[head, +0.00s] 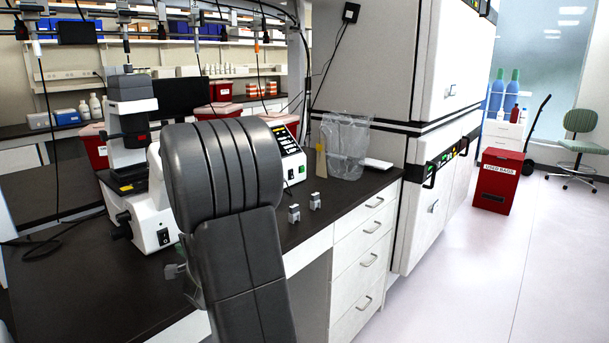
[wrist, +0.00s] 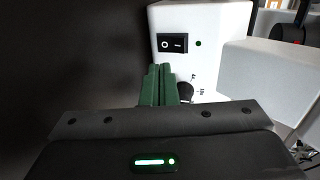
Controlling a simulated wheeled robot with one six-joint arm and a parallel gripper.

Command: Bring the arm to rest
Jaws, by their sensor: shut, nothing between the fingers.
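My gripper (wrist: 161,85) shows in the wrist view, its green fingers closed together with nothing between them. The fingers point toward a white instrument (wrist: 215,70) with a black power switch (wrist: 172,44) and a dark knob; whether they touch it I cannot tell. In the head view my dark grey arm rises across the middle, in front of the bench, and hides most of the gripper. The same white instrument, a microscope (head: 150,215), stands on the dark bench (head: 95,275) left of my arm.
Behind my arm stand a device with a lit panel (head: 288,140), a clear bag (head: 344,143) and two small grey blocks, one of them here (head: 294,213). White drawers (head: 360,245) are below. A red bin (head: 497,180) stands on the floor at right; the floor before it is clear.

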